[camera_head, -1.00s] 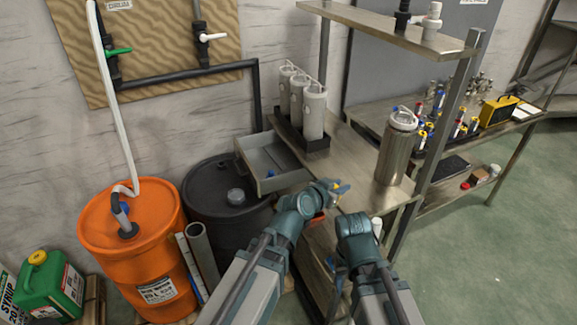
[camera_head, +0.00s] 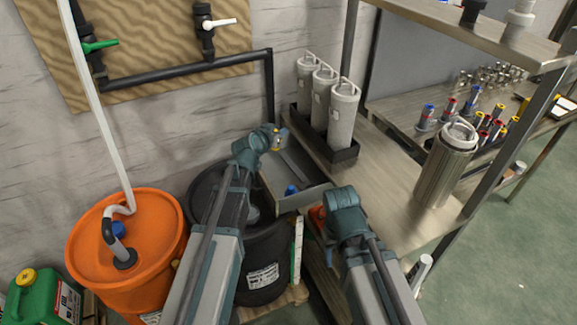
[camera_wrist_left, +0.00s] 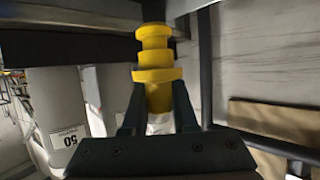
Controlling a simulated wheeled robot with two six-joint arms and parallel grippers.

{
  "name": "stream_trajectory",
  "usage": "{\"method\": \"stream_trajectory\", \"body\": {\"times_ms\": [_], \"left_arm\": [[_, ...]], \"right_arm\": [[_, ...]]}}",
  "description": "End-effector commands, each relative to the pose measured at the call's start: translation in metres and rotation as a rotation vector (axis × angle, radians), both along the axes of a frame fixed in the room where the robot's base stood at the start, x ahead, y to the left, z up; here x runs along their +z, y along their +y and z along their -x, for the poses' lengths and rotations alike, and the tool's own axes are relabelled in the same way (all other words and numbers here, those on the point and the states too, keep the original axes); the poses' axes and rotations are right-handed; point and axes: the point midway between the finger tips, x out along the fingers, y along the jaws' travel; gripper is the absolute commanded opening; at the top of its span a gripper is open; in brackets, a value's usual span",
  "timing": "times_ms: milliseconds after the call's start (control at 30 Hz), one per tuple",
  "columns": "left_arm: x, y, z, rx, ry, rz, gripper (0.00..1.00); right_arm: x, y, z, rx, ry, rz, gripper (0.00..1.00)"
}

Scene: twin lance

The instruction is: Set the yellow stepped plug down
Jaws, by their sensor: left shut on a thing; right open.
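The yellow stepped plug (camera_wrist_left: 155,58) is gripped between the dark fingers of my left gripper (camera_wrist_left: 158,112) in the left wrist view. Its stepped end sticks out past the fingertips. In the head view my left gripper (camera_head: 277,140) is at the back left end of the grey open tray (camera_head: 305,198), and only a little yellow of the plug shows. I cannot tell whether the plug touches anything. My right arm's wrist (camera_head: 343,205) is by the tray's front right corner; it hides most of the right gripper, which is open.
A blue piece (camera_head: 291,190) lies in the tray. Several grey-white canisters (camera_head: 343,112) stand in a black holder right of it. A steel canister (camera_head: 447,165) stands on the bench. A black drum (camera_head: 265,268) and an orange drum (camera_head: 125,250) stand below left.

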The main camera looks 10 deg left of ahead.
Motion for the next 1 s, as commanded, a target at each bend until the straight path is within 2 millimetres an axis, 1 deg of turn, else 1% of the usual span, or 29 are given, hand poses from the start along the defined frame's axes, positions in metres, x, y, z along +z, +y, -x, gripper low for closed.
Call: {"method": "stream_trajectory", "body": {"times_ms": [100, 267, 367, 467, 700, 800, 867, 1000], "left_arm": [[0.0, 0.006, -0.003, 0.009, 0.0, 0.0, 0.0], [-0.001, 0.007, -0.003, 0.01, 0.0, 0.0, 0.0], [-0.005, 0.007, -0.003, 0.009, 0.0, -0.001, 0.0], [-0.015, 0.006, -0.003, 0.009, 0.0, -0.001, 0.0], [-0.052, 0.006, -0.003, 0.009, 0.0, 0.0, 0.0], [-0.063, 0.006, -0.003, 0.009, 0.0, 0.0, 0.0], [-0.065, 0.006, -0.003, 0.009, 0.0, 0.0, 0.0], [-0.064, 0.006, -0.003, 0.009, 0.0, 0.0, 0.0]], "right_arm": [[0.0, 0.0, 0.0, 0.0, 0.0, 0.0, 0.5], [-0.001, 0.0, 0.0, 0.0, 0.0, 0.0, 0.5], [-0.005, 0.0, 0.0, 0.0, 0.0, 0.0, 0.5], [-0.015, 0.0, 0.0, 0.0, 0.0, 0.0, 0.5], [-0.052, 0.0, 0.0, 0.0, 0.0, 0.0, 0.5], [-0.063, 0.0, 0.0, 0.001, 0.0, 0.0, 0.5], [-0.065, 0.0, 0.0, 0.001, 0.0, 0.0, 0.5], [-0.064, 0.0, 0.0, 0.001, 0.0, 0.0, 0.5]]}}
